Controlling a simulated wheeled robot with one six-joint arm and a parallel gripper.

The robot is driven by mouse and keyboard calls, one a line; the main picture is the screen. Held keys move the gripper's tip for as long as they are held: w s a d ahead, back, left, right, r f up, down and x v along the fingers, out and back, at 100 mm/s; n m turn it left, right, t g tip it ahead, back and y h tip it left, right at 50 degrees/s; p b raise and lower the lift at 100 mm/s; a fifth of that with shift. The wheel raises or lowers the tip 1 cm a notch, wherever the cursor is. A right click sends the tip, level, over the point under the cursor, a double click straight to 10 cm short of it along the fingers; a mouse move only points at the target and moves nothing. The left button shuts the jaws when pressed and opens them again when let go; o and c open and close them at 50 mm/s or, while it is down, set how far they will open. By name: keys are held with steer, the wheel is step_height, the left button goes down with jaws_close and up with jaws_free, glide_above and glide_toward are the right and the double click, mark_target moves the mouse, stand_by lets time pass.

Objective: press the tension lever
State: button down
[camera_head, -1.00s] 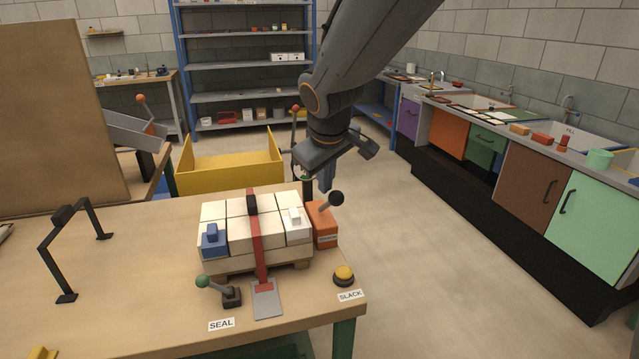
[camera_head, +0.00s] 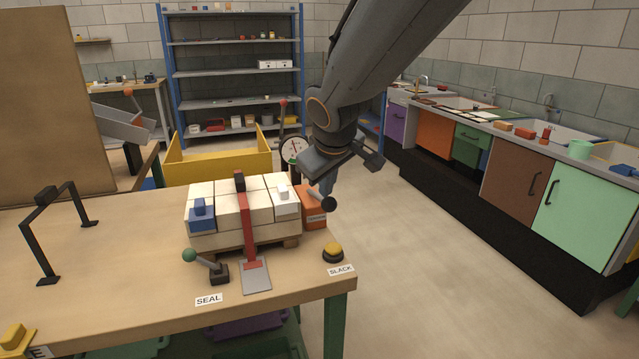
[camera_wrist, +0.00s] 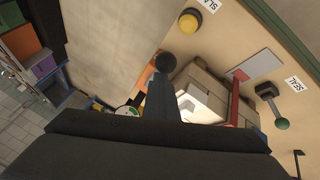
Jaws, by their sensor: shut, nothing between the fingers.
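The tension lever (camera_head: 328,203) has a black ball knob and a grey arm on an orange housing (camera_head: 314,217), at the right end of the strapped brick stack (camera_head: 230,236). It tilts down to the right. My gripper (camera_head: 323,185) is shut and empty, pointing down right at the lever, its fingers overlapping the lever arm in view. In the wrist view, the black knob (camera_wrist: 165,62) lies just beyond the fingertips (camera_wrist: 160,85). I cannot tell whether they touch. A red strap (camera_head: 247,225) crosses the stack. A round white gauge (camera_head: 294,149) stands behind it.
A green-knobbed lever (camera_head: 190,255) by the SEAL label and a yellow button (camera_head: 333,252) by the SLACK label are at the table's front. A black arch frame (camera_head: 45,235) stands left. A yellow bin (camera_head: 220,166) is behind. Floor on the right is clear.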

steer(key=f, duration=0.1)
steer(key=s+f+b, duration=0.1)
steer(key=f+b, duration=0.1)
steer(key=shift+s+a, duration=0.25)
steer(key=shift+s+d+f+b, duration=0.15)
steer(key=shift+s+f+b, duration=0.35)
steer(key=shift+f, duration=0.2)
steer(key=shift+r, duration=0.1)
step_height(320, 180, up, 5)
steer(key=w+a+p, duration=0.1)
steer(key=a+p, duration=0.2)
steer(key=b, duration=0.2)
glide_toward(323, 206)
steer(key=s, duration=0.1)
steer(key=s+r, duration=0.1)
steer(key=s+a+r, duration=0.1)
steer(key=shift+s+a+r, duration=0.1)
steer(key=shift+s+r, duration=0.15)
steer(key=shift+s, duration=0.15)
